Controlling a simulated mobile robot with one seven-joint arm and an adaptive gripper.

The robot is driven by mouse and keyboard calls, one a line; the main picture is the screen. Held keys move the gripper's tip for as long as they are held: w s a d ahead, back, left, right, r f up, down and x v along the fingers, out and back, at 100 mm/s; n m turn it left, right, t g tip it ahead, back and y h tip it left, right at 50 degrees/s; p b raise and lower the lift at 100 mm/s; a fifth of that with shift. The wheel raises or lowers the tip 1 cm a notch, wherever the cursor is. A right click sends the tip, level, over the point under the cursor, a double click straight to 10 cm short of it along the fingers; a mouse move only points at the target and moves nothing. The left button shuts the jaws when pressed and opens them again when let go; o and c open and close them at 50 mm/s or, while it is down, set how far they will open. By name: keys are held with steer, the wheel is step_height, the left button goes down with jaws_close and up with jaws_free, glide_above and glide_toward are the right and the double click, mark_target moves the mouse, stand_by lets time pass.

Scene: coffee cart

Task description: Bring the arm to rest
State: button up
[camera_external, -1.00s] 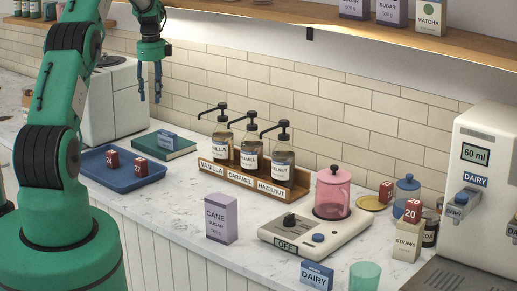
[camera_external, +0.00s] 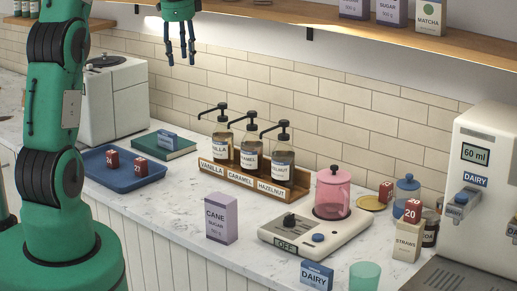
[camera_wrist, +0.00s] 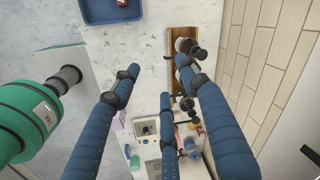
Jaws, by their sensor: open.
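My gripper (camera_external: 181,52) is in the air above the counter, in front of the tiled wall, near the top of the external view. Its blue fingers point down and are apart, with nothing between them. In the wrist view the fingers of my gripper (camera_wrist: 150,100) are spread, with the counter far below. My green arm (camera_external: 55,130) rises at the left of the external view; its upper part is cut off by the top edge.
The syrup rack (camera_external: 255,185) with pump bottles stands below my gripper. A blue tray (camera_external: 118,182) with red blocks and a green book (camera_external: 165,148) lie to its left. An upper shelf (camera_external: 330,38) runs along the wall.

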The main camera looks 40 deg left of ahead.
steer(key=s+d+r+n+t+b, duration=0.1)
steer(key=s+d+r+n+b, duration=0.15)
steer(key=s+d, duration=0.65)
steer(key=s+d+r+n+t+b, duration=0.1)
steer(key=s+d+r+n, duration=0.2)
steer(key=s+d, duration=0.6)
steer(key=s+d+f+n+t+b, duration=0.1)
steer(key=s+d+f+n+b, duration=0.1)
steer(key=s+d, duration=0.3)
steer(key=s+d+f+n+t+b, duration=0.1)
steer(key=s+d+f, duration=0.4)
steer(key=s, duration=0.9)
steer(key=shift+s+d+f+n+h+b, duration=0.2)
steer(key=shift+d+n+h+b, duration=0.25)
steer(key=shift+n, duration=0.4)
